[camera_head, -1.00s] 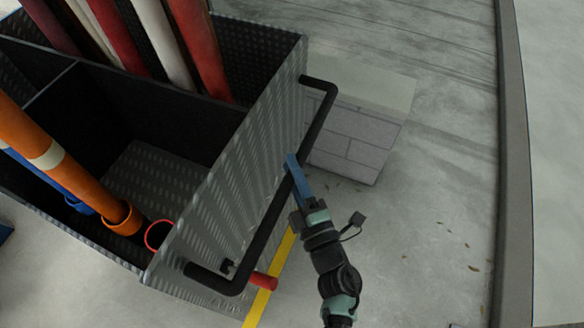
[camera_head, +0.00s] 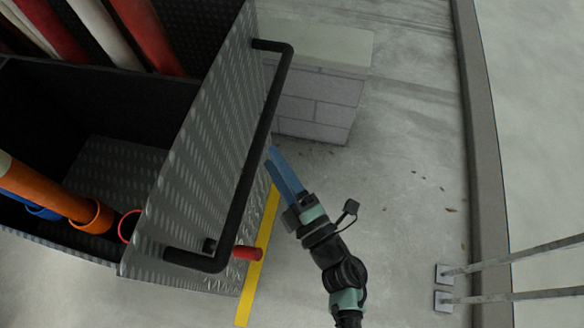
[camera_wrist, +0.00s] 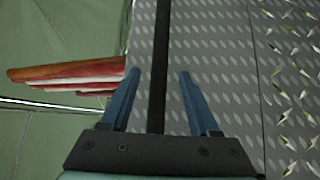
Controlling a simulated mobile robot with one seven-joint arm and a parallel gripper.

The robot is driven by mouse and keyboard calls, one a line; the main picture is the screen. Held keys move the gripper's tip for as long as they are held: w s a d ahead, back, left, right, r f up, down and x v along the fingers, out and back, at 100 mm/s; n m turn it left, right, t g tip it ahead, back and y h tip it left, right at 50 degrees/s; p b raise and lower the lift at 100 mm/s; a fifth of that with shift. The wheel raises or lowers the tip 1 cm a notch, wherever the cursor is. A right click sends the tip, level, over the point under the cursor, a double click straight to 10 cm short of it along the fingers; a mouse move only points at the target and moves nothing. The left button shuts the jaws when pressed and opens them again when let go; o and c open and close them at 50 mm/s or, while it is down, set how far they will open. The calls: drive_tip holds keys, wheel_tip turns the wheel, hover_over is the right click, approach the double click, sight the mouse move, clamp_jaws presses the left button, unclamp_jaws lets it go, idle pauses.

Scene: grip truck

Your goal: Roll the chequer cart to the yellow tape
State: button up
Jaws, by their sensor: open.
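The chequer cart (camera_head: 205,150), of grey tread-plate metal, fills the left of the head view. Its black push handle (camera_head: 240,180) runs along its right side. My gripper (camera_head: 274,158) is open and empty, just right of the handle and apart from it. In the wrist view the dark handle bar (camera_wrist: 158,60) runs between the two blue fingers of my gripper (camera_wrist: 155,85), with the tread plate (camera_wrist: 205,50) behind it. The yellow tape (camera_head: 256,265) is on the floor beside the cart's right side, partly hidden by the cart.
A grey block stack (camera_head: 315,105) stands behind the handle. Red, white and orange tubes (camera_head: 150,35) stand in the cart. A red knob (camera_head: 246,253) sticks out below the handle.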

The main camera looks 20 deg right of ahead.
drive_tip(key=s+b, duration=0.1)
drive_tip(key=s, duration=0.5)
drive_tip(key=shift+d+f, duration=0.45)
drive_tip(key=w+r+m+t+h, duration=0.25)
drive_tip(key=w+r+m, duration=0.2)
drive_tip(key=r, duration=0.75)
drive_tip(key=w+r+m+t+h, duration=0.1)
drive_tip(key=w+r+m+h, duration=0.3)
drive_tip(key=r, duration=0.7)
drive_tip(key=w+r+m+t+h, duration=0.2)
drive_tip(key=w+r+m, duration=0.25)
drive_tip(key=r, duration=0.75)
drive_tip(key=s+a+r+m+t+y, duration=0.1)
drive_tip(key=s+a+r, duration=0.3)
drive_tip(key=r, duration=0.6)
drive_tip(key=s+a+r+m+t+y, duration=0.1)
drive_tip(key=s+a+r+m+y, duration=0.3)
drive_tip(key=r, duration=0.7)
drive_tip(key=shift+s+a+y, duration=0.35)
drive_tip(key=shift+a, duration=0.75)
drive_tip(key=shift+t, duration=0.25)
